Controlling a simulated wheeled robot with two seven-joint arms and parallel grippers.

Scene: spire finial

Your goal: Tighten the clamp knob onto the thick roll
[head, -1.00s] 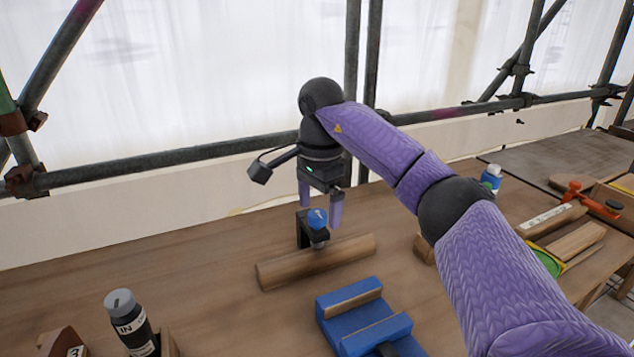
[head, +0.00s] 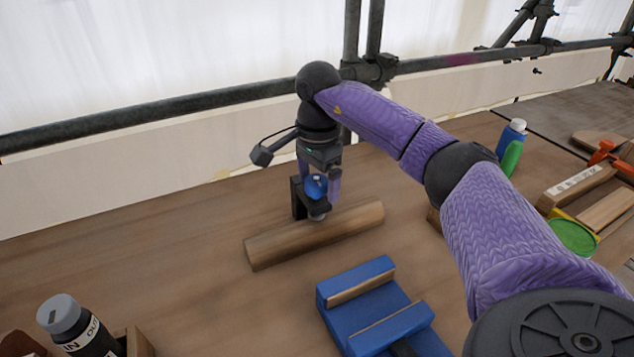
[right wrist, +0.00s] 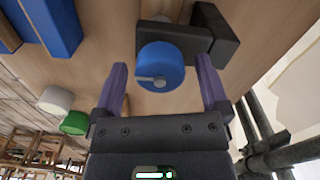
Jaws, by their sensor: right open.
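The blue clamp knob (head: 315,187) sits on top of a black clamp (head: 298,199) at the back edge of the thick wooden roll (head: 330,230), which lies on the bench. My right gripper (head: 319,186) points down with its purple fingers on either side of the knob. In the right wrist view the knob (right wrist: 161,66) is between the two open fingertips, with a visible gap on each side. The black clamp body (right wrist: 212,36) shows beyond it. My left gripper is in no view.
A blue vise-like block (head: 375,300) with wooden strips stands in front of the roll. A bottle (head: 75,325) stands at the front left. Scaffold pipes (head: 200,105) run behind the bench.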

